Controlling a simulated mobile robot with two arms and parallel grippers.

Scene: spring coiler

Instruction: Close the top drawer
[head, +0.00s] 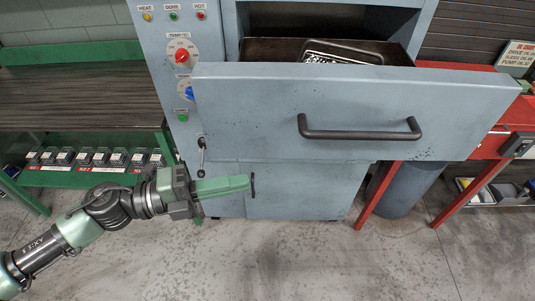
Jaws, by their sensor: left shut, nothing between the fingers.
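The top drawer (260,105) is a wide blue-grey panel pulled well out of the machine cabinet (150,45). Its dark bar handle (360,134) sits right of the panel's middle. A metal tray (342,52) shows inside the drawer. My left gripper (248,185) is below the drawer's lower left part, in front of the lower cabinet door. It is shut and empty, pointing right, and appears apart from the drawer. My right gripper is not in the picture.
The control panel has a red knob (182,56) and a blue knob (189,93). A green bench (75,100) stands at the left. A red table (490,145) and a grey bin (405,190) are at the right. The front floor is clear.

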